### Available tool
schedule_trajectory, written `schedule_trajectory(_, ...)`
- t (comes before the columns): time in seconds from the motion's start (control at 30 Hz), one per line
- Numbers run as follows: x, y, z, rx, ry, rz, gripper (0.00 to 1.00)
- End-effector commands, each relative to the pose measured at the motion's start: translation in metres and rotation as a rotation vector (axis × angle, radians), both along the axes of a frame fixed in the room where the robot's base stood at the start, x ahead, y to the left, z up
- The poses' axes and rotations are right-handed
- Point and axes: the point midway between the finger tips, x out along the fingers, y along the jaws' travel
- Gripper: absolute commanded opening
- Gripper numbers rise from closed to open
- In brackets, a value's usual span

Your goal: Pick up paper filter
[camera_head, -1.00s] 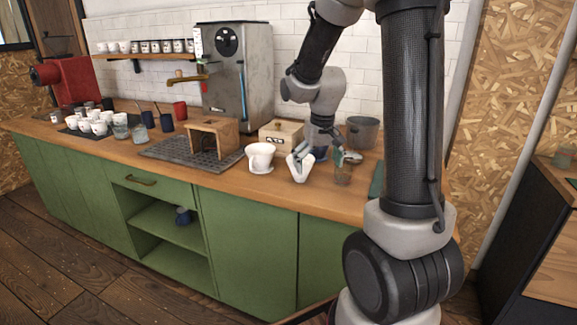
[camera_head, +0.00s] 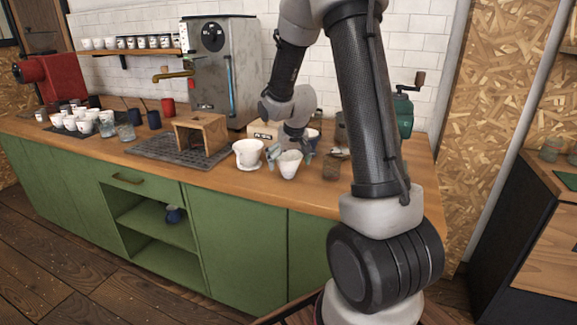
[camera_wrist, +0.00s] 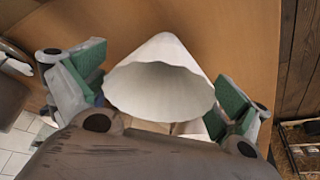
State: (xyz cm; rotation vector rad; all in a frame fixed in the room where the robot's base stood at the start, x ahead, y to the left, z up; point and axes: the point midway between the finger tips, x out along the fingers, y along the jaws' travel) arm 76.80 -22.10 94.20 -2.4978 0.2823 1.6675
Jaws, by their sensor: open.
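The paper filter (camera_head: 289,165) is a white pleated cone on the wooden counter near its front edge. In the wrist view the filter (camera_wrist: 160,85) lies between the two green-padded fingers, with its wide opening facing the camera and its tip pointing away. My gripper (camera_head: 290,156) is open, with one finger on each side of the filter. In the wrist view the gripper (camera_wrist: 163,82) shows gaps beside the filter, mainly on the left. Whether the right pad touches the filter I cannot tell.
A white dripper (camera_head: 248,153) stands close to the left of the filter. A glass (camera_head: 333,167) stands to the right. A wooden box (camera_head: 262,132) and a green grinder (camera_head: 403,115) are behind. A wooden stand (camera_head: 200,134) is farther left.

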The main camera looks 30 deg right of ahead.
Motion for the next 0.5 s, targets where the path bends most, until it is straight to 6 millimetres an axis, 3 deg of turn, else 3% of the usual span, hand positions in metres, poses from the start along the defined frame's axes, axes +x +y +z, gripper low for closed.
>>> schedule_trajectory(0.1, -0.0001, -0.0001, 0.0003, 0.0, 0.0, 0.0, 0.97)
schedule_trajectory(0.33, -0.0003, 0.0001, 0.0004, 0.0, 0.001, 0.0, 0.74)
schedule_trajectory(0.5, -0.0004, 0.0001, 0.0004, 0.0, 0.001, 0.0, 0.72)
